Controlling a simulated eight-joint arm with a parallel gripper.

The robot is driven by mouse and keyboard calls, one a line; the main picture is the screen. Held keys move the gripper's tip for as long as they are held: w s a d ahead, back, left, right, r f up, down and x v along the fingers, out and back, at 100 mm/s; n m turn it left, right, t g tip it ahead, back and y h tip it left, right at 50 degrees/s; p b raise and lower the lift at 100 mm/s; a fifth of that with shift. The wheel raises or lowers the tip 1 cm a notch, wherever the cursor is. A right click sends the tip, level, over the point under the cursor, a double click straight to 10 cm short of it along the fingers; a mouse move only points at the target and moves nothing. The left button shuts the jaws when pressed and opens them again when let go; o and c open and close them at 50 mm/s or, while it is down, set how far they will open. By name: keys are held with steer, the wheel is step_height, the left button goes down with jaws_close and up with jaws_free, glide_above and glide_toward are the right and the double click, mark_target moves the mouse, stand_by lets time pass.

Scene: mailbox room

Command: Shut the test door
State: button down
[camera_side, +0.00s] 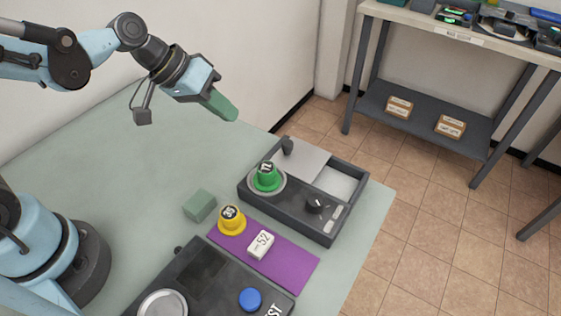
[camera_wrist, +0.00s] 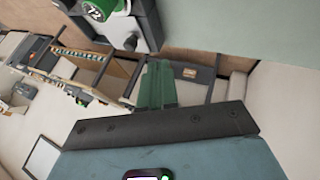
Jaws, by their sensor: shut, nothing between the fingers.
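My gripper (camera_side: 222,106) has green fingers that are shut and empty. It is raised above the table, behind and left of the far dark box, touching nothing. Its fingers also show in the wrist view (camera_wrist: 157,85). A near dark box (camera_side: 228,292) at the bottom edge bears lettering of which "ST" shows. It has a dark square area (camera_side: 203,280), a small black knob (camera_side: 178,250) at its back edge, a blue button and a pale round disc. Its front is cut off, and I cannot tell whether the dark square is a door or an opening.
The far dark box (camera_side: 288,221) carries a grey panel (camera_side: 300,160) with a dark knob, a green button (camera_side: 267,178) and a black dial. The table's back left is clear.

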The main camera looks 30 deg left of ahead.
mark_target(301, 158)
steer(key=x, duration=0.7)
steer(key=shift+d+f, duration=0.1)
steer(key=shift+w+d+f, duration=0.1)
steer(key=shift+w+d, duration=0.1)
steer(key=shift+d, duration=0.8)
steer(key=shift+w+d, duration=0.15)
steer(key=shift+d, duration=0.85)
steer(key=d, duration=0.9)
steer(key=a, duration=0.4)
steer(key=shift+s+a, duration=0.25)
steer(key=v, duration=1)
steer(key=s+a+t+y, duration=0.1)
steer(key=s+a+y, duration=0.1)
steer(key=a, duration=0.6)
steer(key=s+a+y, duration=0.2)
steer(key=s+a, duration=0.1)
steer(key=a, duration=0.5)
steer(key=shift+s+m+t+y, duration=0.25)
steer(key=shift+m+t+y, duration=0.05)
steer(key=shift+t+y, duration=0.1)
